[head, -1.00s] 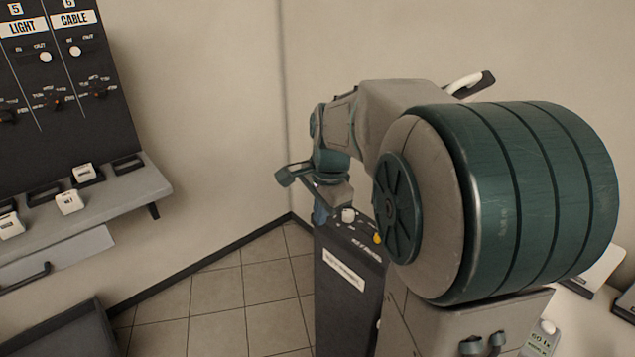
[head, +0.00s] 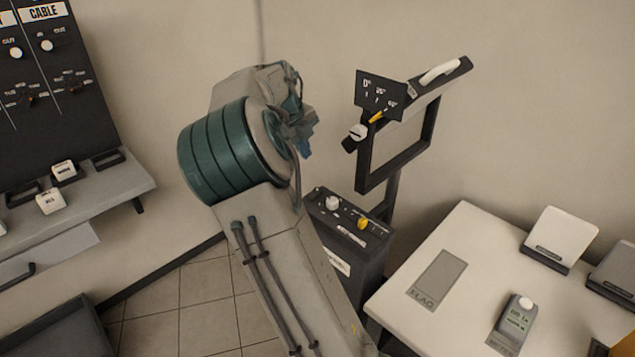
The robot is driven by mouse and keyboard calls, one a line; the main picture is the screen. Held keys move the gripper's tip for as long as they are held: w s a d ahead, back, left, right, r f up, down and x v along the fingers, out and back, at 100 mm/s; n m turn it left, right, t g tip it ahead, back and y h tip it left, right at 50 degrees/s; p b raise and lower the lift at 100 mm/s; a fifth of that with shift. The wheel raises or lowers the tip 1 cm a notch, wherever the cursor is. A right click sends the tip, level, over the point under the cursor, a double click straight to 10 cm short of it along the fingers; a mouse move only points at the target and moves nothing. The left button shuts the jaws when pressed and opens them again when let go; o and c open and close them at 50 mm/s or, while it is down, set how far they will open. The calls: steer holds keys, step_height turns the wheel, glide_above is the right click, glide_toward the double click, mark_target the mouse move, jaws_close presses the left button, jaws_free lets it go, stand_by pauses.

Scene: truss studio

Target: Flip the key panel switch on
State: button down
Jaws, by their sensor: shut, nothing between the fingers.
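A dark floor box (head: 350,262) stands in the middle. On its top are a round white knob (head: 333,203), a small yellow switch (head: 363,223) and a label strip too small to read. A black tilting frame (head: 362,172) rises on a post behind it, with a marked plate (head: 381,92), a yellow pointer (head: 376,117) and a white handle (head: 440,72). I cannot tell which way the yellow switch is set. My gripper (head: 305,150) is shut and empty, above and left of the box top, apart from it. My arm partly hides the gripper and the box's left side.
A white table (head: 480,240) at the right holds a grey flat pad (head: 437,280), a handheld meter (head: 515,318) and pale panels (head: 560,238). A dark board labelled CABLE (head: 45,70) and a grey shelf (head: 110,188) stand at the left. The tiled floor between is clear.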

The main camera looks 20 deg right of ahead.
mark_target(320, 189)
steer(key=shift+f, duration=0.1)
steer(key=p+x, duration=0.2)
steer(key=x, duration=1.2)
